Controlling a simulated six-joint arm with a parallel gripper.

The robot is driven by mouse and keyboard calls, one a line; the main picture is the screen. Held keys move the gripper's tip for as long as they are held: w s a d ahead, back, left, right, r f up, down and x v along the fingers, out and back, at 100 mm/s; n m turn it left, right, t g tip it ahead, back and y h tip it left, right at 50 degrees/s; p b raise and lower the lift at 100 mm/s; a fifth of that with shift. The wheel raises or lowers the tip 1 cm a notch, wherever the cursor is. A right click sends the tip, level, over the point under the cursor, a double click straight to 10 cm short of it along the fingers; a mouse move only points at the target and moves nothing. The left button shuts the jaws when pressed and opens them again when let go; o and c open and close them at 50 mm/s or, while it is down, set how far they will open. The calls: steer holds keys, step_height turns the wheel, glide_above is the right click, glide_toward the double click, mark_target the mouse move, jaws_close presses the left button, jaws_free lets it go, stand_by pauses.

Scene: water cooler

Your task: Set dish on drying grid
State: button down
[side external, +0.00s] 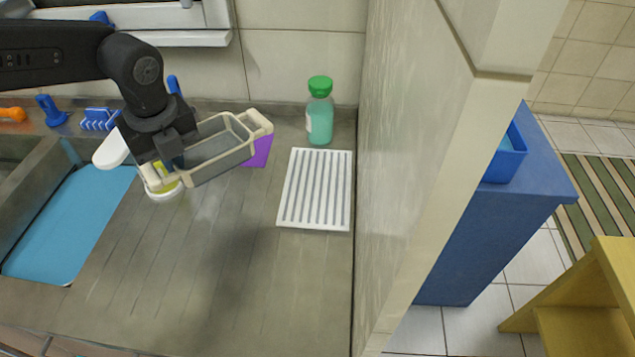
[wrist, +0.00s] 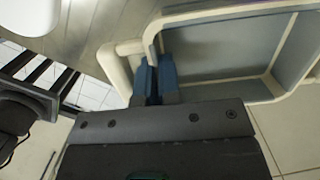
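The dish (side external: 220,148) is a grey rectangular pan with a cream rim and a cream handle at each end. It is tilted and held above the counter, left of the drying grid. My gripper (side external: 175,165) is at the dish's left end. In the wrist view, the blue fingers (wrist: 155,82) are closed around the dish's cream rim near a handle, and the dish (wrist: 225,50) extends to the right. The white slatted drying grid (side external: 290,190) lies flat and empty on the counter at the right.
A green-capped teal bottle (side external: 320,118) stands behind the grid. A purple item (side external: 259,152) and a yellow-and-white item (side external: 166,190) are partly hidden behind the dish and gripper. A wall (side external: 400,170) rises right of the grid. The front counter is clear.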

steer(key=d+f, duration=0.3)
steer(key=s+d+f, duration=0.1)
steer(key=d+f, duration=0.1)
steer(key=d, duration=0.2)
steer(key=d+f, duration=0.3)
steer(key=d, duration=0.1)
steer(key=shift+s+d+f, duration=0.25)
steer(key=shift+s+f, duration=0.05)
steer(key=shift+s, duration=0.05)
steer(key=shift+f, duration=2)
steer(key=shift+f, duration=0.2)
steer(key=c, duration=1.3)
jaws_free()
steer(key=shift+c, duration=0.2)
step_height(320, 180, up, 12)
steer(key=s+d, duration=0.1)
steer(key=shift+r, duration=0.15)
